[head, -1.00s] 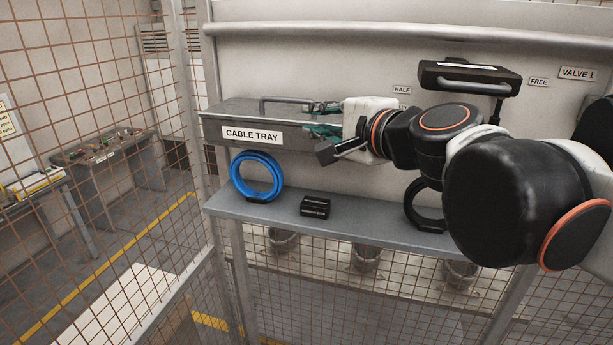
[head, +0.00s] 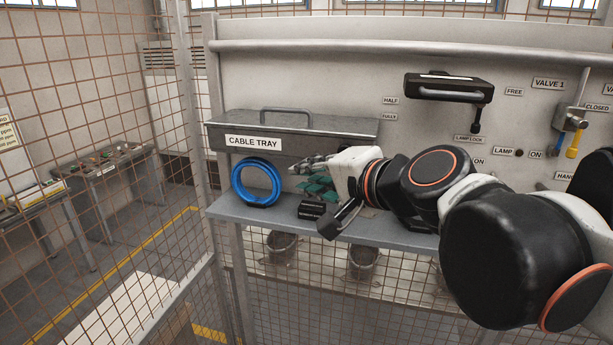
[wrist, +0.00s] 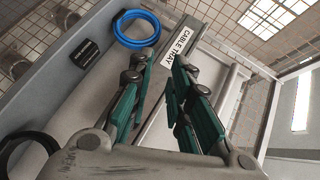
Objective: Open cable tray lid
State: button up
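The grey cable tray (head: 330,145) is fixed to the panel, with a white CABLE TRAY label on its front. Its lid (head: 345,124) lies flat and looks closed. A grey bar handle (head: 287,111) stands on the lid, with nothing gripping it. My gripper (head: 300,178) is below the lid, in front of the tray's lower right part and above the shelf. In the wrist view, its two green-padded fingers (wrist: 160,75) are apart with nothing between them. The tray label (wrist: 181,44) shows beyond the fingertips; I cannot make out the handle there.
A blue cable ring (head: 256,182) and a black block (head: 311,209) sit on the grey shelf (head: 232,208) under the tray. A black ring (wrist: 25,155) lies in the wrist view's lower left. A black handled box (head: 448,88) is mounted at upper right. Wire mesh fencing stands at left.

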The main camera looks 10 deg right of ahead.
jog(key=s+d+f+n+g+h+b, duration=0.2)
jog(key=f+b, duration=0.8)
jog(key=f, duration=0.7)
jog(key=s+d+f+n+g+h+b, duration=0.1)
jog(key=s+d+f+n+b, duration=0.3)
jog(key=f+b, duration=0.6)
jog(key=s+d+f+n+g+h+b, duration=0.2)
jog(key=s+d+f+b, duration=0.4)
jog(key=f, duration=1.8)
jog(key=s+n+h+b, duration=0.1)
jog(key=s+b, duration=0.1)
jog(key=b, duration=0.3)
jog(key=shift+d+f+n+g+h, duration=0.25)
jog(key=shift+f+n+g+h, duration=0.05)
jog(key=shift+f, duration=0.1)
jog(key=shift+o, duration=1.4)
jog(key=shift+s+d+f, duration=0.25)
jog(key=shift+f, duration=0.05)
